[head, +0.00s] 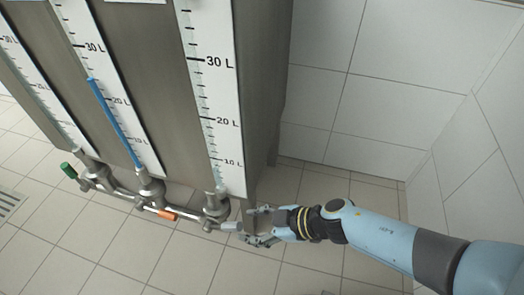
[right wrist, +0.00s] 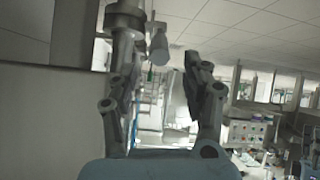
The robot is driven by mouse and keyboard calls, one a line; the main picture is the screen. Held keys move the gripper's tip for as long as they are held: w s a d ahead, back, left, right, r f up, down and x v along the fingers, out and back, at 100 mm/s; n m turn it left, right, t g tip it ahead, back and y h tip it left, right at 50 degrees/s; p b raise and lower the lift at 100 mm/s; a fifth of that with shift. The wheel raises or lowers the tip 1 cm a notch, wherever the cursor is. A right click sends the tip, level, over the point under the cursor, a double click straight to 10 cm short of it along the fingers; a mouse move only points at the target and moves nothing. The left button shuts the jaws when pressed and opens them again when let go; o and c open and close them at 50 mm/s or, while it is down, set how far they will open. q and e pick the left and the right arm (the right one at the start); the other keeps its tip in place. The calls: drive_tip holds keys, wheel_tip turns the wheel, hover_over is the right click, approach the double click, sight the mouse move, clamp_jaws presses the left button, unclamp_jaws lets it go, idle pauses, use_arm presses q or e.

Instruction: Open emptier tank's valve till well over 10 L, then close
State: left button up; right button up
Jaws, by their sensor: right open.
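Three level gauges stand on steel tanks in the head view. The right gauge (head: 210,80) shows no blue column in its visible part. The middle gauge's blue column (head: 113,120) tops out between 20 L and 30 L. The left gauge (head: 35,85) shows no clear blue. The right valve (head: 215,205) has a pale grey handle (head: 231,225). My right gripper (head: 258,226) is open beside this handle; in the right wrist view the handle (right wrist: 158,45) shows between its spread fingers. I cannot tell whether they touch. My left gripper is out of view.
A green handle (head: 68,170) is on the left valve and an orange handle (head: 160,213) on the middle valve. A pipe (head: 125,193) links the valves. White panel walls (head: 370,90) stand at the right. The tiled floor (head: 130,255) below is clear.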

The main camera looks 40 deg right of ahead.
drive_tip(key=v, duration=0.2)
drive_tip(key=shift+s+d+r, duration=0.15)
